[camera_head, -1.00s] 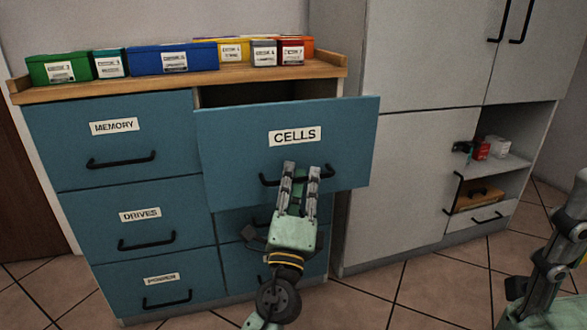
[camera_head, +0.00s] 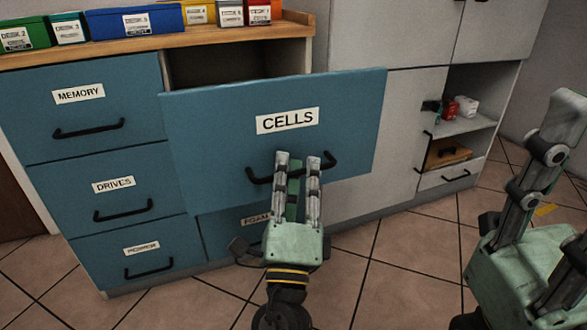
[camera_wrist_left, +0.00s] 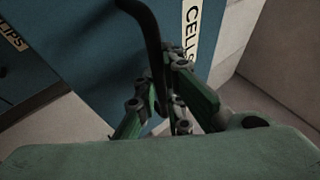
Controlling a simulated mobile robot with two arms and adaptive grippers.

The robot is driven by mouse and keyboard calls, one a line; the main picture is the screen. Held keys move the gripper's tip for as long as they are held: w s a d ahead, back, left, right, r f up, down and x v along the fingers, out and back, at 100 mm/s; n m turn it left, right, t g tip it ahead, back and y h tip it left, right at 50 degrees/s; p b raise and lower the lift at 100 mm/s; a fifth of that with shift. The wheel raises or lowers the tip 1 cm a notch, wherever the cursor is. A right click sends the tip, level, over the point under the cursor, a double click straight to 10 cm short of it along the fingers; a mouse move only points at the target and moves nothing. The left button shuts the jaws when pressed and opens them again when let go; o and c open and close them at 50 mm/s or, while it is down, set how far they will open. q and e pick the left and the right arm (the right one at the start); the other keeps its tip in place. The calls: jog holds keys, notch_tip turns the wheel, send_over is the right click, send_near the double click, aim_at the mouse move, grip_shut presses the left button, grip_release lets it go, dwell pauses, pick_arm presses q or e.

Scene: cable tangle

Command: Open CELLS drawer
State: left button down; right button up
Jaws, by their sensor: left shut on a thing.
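The CELLS drawer (camera_head: 225,120) is a blue drawer at the top right of the blue cabinet, labelled CELLS. It stands pulled out, with a dark gap behind its front panel. Its black bar handle (camera_head: 262,178) is on the lower part of the front. My left gripper (camera_head: 299,160) is shut on the handle. In the left wrist view the handle (camera_wrist_left: 152,40) runs between the fingers. My right gripper (camera_head: 560,140) is at the right edge, away from the drawer, and its finger state is unclear.
Several coloured bins (camera_head: 135,22) stand on the wooden top (camera_head: 90,50). The MEMORY (camera_head: 85,110) and DRIVES drawers (camera_head: 125,185) at left are shut. A grey cabinet (camera_head: 395,100) with an open shelf stands at right. Tiled floor lies clear in front.

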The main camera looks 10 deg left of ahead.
pick_arm(q)
jog(key=shift+f, duration=0.15)
jog(key=c, duration=2.2)
grip_release()
jog(key=shift+w, duration=0.1)
jog(key=shift+o, duration=0.2)
jog(key=shift+a, duration=0.1)
jog(key=v, duration=1.2)
